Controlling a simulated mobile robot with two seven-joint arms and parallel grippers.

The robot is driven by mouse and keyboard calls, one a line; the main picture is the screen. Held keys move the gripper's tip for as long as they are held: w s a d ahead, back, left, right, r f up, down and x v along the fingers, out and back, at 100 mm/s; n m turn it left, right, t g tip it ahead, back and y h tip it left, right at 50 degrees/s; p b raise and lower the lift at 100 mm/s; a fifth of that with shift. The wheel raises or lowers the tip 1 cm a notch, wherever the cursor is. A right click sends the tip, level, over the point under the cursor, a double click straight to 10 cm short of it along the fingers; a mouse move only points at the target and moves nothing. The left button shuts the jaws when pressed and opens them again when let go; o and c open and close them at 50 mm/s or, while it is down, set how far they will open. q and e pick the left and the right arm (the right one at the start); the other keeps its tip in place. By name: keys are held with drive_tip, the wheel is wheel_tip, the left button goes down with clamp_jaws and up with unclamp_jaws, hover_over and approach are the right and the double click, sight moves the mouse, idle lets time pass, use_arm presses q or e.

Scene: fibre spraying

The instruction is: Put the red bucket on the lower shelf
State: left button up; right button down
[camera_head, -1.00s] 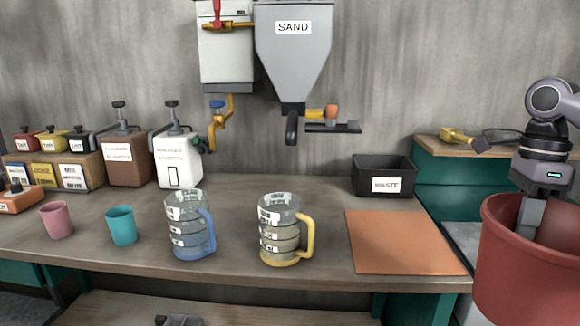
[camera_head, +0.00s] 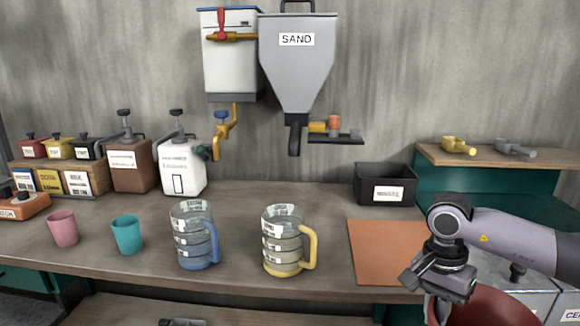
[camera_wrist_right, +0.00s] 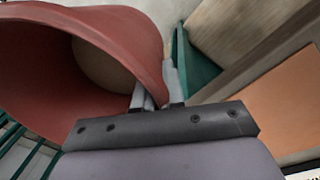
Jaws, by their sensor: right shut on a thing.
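The red bucket (camera_head: 490,305) is at the bottom right of the head view, mostly cut off by the frame and partly behind my right arm. My right gripper (camera_head: 437,308) is shut on its rim. The right wrist view shows the bucket (camera_wrist_right: 50,75) large at the left, with its wall between the fingers (camera_wrist_right: 158,92). Its open side and paler inside show there. A wooden lower shelf (camera_head: 110,312) shows under the workbench at the bottom left, mostly out of frame. My left gripper is not clearly seen.
The workbench (camera_head: 335,225) holds a blue-handled jug (camera_head: 193,240), a yellow-handled jug (camera_head: 285,240), two cups, an orange mat (camera_head: 375,250) and a black waste bin (camera_head: 388,185). A small dark thing (camera_head: 182,322) shows at the bottom edge. A side shelf (camera_head: 480,153) stands at the right.

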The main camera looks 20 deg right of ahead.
drive_tip(key=w+a+r+n+p, duration=0.1)
drive_tip(key=w+a+n, duration=0.2)
drive_tip(key=a+n, duration=0.4)
drive_tip(key=w+a+r+n+t+p, duration=0.1)
drive_tip(key=w+a+n, duration=0.2)
drive_tip(key=a+n, duration=0.4)
drive_tip(key=a, duration=0.6)
drive_tip(key=shift+w+n+h, duration=0.15)
drive_tip(key=shift+n+h, duration=0.15)
drive_tip(key=shift+h, duration=0.1)
